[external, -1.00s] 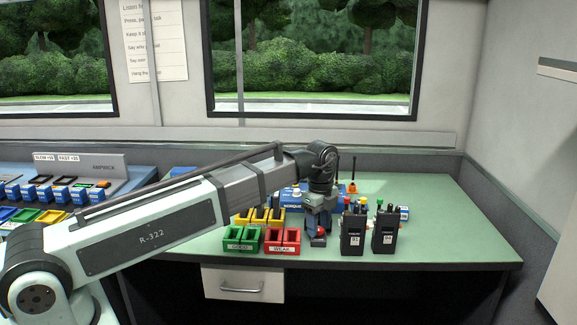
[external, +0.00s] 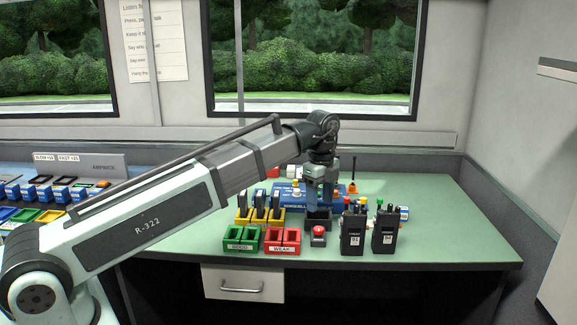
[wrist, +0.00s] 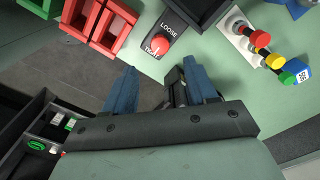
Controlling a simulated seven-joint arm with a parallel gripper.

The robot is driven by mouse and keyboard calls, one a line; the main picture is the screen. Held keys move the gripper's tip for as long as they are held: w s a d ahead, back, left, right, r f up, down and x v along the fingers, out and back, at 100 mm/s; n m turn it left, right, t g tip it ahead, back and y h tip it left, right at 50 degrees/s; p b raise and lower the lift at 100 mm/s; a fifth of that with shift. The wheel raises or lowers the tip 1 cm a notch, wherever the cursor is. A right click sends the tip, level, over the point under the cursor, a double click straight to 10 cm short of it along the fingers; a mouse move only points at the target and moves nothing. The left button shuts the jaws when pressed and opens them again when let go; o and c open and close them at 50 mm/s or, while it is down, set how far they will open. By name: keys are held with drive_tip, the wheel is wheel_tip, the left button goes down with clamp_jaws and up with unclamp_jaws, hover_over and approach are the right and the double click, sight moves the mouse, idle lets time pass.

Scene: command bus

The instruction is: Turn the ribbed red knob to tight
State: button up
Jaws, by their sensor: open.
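The red knob (external: 318,230) sits on a small dark box at the front of the green bench, right of the red tray. In the wrist view the knob (wrist: 159,44) is ahead of my fingertips, with "LOOSE" printed on the box beside it and a second label, partly covered, close to the knob. I cannot make out its ribs or a pointer. My gripper (external: 320,202) is above and behind the knob, apart from it.
A red tray (external: 282,250) marked "WEAK" and a green tray (external: 240,248) stand left of the knob. Two black radios (external: 353,236) stand right of it. A dark open container (wrist: 205,10) lies just behind it. Bare bench shows at the far right.

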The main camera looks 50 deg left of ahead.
drive_tip(key=shift+r, duration=2.9)
